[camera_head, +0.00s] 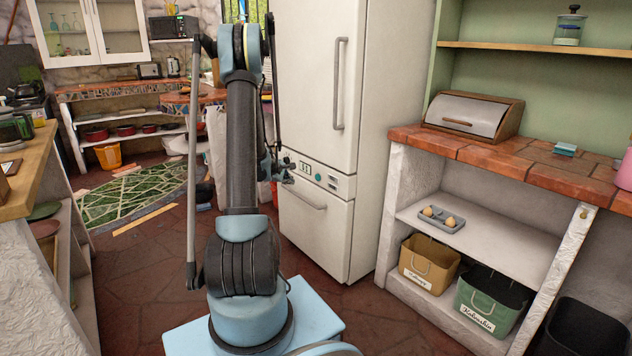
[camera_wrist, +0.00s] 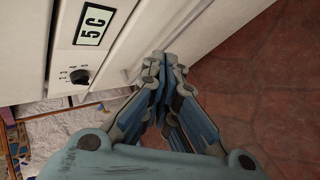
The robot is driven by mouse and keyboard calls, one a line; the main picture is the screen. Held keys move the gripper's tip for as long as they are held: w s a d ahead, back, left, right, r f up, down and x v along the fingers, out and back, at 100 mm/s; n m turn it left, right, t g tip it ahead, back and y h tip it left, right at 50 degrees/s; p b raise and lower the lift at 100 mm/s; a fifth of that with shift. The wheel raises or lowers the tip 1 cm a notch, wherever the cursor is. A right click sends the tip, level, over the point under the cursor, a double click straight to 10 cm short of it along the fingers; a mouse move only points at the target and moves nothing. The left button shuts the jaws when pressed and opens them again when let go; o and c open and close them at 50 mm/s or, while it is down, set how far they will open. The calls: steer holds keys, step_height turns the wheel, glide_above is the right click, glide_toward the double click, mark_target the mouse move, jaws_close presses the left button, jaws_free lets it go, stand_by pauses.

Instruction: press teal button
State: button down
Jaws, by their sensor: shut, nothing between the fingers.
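A small round teal button (camera_head: 318,177) shows on the control strip of the white fridge (camera_head: 314,80), just right of a small display (camera_head: 304,169). My gripper (camera_head: 287,172) is at the left end of that strip, left of the display, partly behind my arm. In the wrist view, my gripper (camera_wrist: 162,58) is shut with nothing between its fingers, its tips close to the fridge front. I cannot tell if they touch it. A display reading 5C (camera_wrist: 93,25) and a dark knob (camera_wrist: 79,76) show there. The teal button does not show in the wrist view.
The fridge has an upper handle (camera_head: 338,85) and a lower drawer handle (camera_head: 301,196). A tiled counter (camera_head: 480,150) with a bread box (camera_head: 473,115) and a small teal item (camera_head: 565,149) stands at right. Stone floor (camera_head: 130,270) is open at left.

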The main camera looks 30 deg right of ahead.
mark_target(318, 177)
steer(key=shift+w+d+f+n+h, duration=0.2)
steer(key=shift+d+f+n+h, duration=0.1)
steer(key=shift+d+f, duration=1.1)
steer(key=d, duration=0.9)
steer(key=shift+w, duration=0.35)
steer(key=shift+d+r, duration=0.1)
stand_by(0.5)
steer(key=shift+d, duration=0.25)
steer(key=shift+d, duration=0.45)
stand_by(0.9)
steer(key=shift+a, duration=0.85)
